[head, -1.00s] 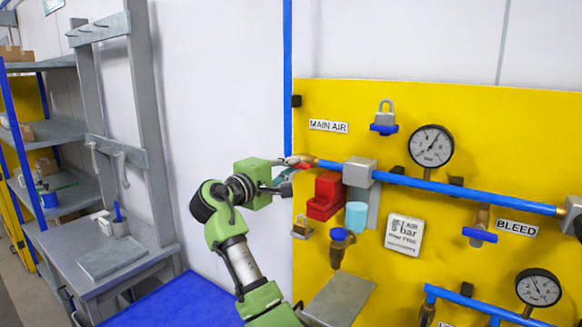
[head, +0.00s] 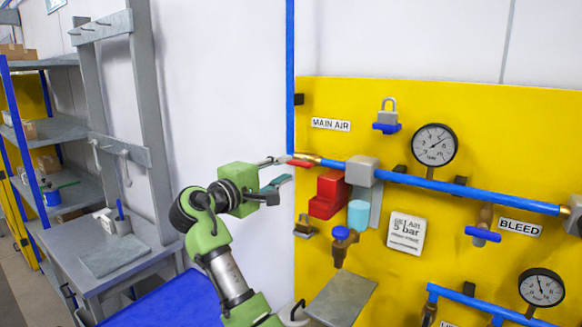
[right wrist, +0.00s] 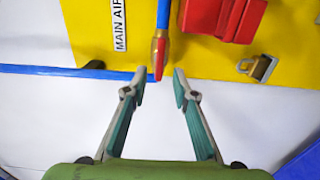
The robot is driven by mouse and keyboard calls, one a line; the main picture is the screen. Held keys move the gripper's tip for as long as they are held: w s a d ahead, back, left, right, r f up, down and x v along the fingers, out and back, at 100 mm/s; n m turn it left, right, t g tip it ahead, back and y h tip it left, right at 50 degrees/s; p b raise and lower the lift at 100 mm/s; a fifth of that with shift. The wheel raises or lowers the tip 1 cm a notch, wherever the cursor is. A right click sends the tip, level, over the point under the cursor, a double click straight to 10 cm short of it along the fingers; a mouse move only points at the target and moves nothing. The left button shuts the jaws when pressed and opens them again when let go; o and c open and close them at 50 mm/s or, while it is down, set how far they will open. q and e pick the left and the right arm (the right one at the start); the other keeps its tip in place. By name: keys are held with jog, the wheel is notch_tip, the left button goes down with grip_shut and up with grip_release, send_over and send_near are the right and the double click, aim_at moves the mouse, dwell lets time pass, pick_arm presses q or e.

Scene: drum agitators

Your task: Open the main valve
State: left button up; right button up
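The main valve is a brass fitting (head: 308,157) with a short red handle (head: 300,164), at the left end of the blue pipe beside the MAIN AIR label (head: 331,124). In the right wrist view the red handle (right wrist: 158,61) looks roughly in line with the pipe. My right gripper (head: 282,170) is open and empty, just left of the valve. In the right wrist view its spread fingertips (right wrist: 159,76) lie on either side of the handle's near end; contact cannot be made out. My left gripper is not in view.
A red block (head: 327,194), a blue-knobbed regulator (head: 343,240) and a padlock (head: 304,227) sit below the valve on the yellow panel (head: 480,130). A blue vertical pipe (head: 290,70) runs along its left edge. A grey bench (head: 115,258) stands at the left.

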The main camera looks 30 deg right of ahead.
jog(key=v, duration=0.7)
jog(key=shift+a, duration=0.2)
jog(key=shift+f, duration=0.1)
